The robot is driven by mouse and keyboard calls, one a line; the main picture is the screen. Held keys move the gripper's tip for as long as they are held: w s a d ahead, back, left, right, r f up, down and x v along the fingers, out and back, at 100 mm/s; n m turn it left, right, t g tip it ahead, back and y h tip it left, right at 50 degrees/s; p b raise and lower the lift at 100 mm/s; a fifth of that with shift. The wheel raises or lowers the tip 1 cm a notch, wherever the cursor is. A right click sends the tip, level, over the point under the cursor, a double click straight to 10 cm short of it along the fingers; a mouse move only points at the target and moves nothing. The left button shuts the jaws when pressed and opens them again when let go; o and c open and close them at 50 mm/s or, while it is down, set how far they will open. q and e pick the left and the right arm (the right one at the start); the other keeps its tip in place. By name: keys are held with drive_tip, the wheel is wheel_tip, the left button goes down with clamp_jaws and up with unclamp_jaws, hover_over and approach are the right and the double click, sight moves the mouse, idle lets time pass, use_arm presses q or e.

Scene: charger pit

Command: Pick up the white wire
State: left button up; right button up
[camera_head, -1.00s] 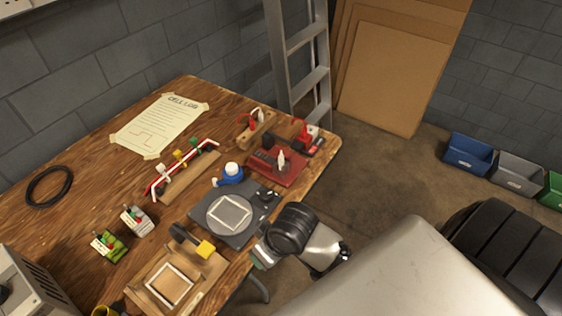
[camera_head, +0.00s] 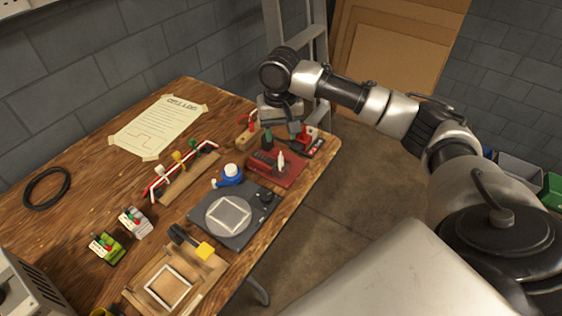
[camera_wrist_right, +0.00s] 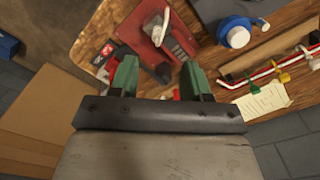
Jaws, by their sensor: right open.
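White and red wires run side by side through coloured clips along a wooden strip (camera_head: 190,178) on the bench. The white wire (camera_head: 160,169) shows at its left end in the head view; the strip also shows at the right of the right wrist view (camera_wrist_right: 275,48). My right gripper (camera_head: 281,136) is over the far right corner of the bench, to the right of the strip. In the right wrist view its green fingers (camera_wrist_right: 160,76) are apart with nothing between them. My left gripper is not in view.
A red tool base (camera_head: 275,176) with a pale upright piece is just below the right gripper. A ladder (camera_head: 318,50) stands behind.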

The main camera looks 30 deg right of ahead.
sight(281, 157)
wheel_tip(281, 157, down, 5)
drive_tip(key=shift+f, duration=0.15)
drive_tip(key=f, duration=0.5)
drive_tip(key=shift+w+d+f+b, duration=0.15)
drive_tip(key=shift+w+d+b, duration=0.15)
drive_tip(key=shift+w+d, duration=0.1)
clamp_jaws()
